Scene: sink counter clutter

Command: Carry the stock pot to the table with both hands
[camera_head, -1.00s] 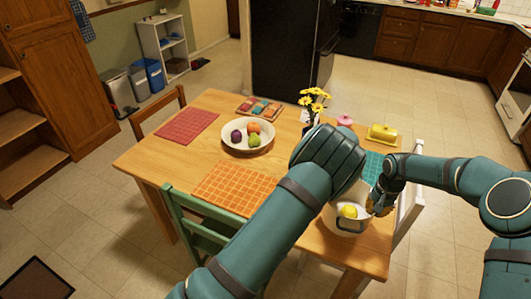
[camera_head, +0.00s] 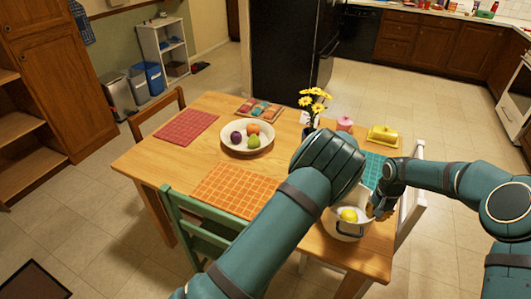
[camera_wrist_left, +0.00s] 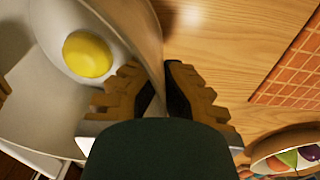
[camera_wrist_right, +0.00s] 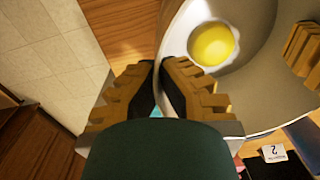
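My right gripper (camera_head: 378,207) is shut on the opposite wall. In the right wrist view (camera_wrist_right: 160,80) the rim passes between its fingers.
A fruit bowl (camera_head: 232,146), orange placemat (camera_head: 225,190), red placemat (camera_head: 187,126), flower vase (camera_head: 310,125), yellow butter dish (camera_head: 383,136) and teal placemat (camera_head: 373,168) lie on the table. A green chair (camera_head: 195,215) and a white chair (camera_head: 412,195) stand close to it.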

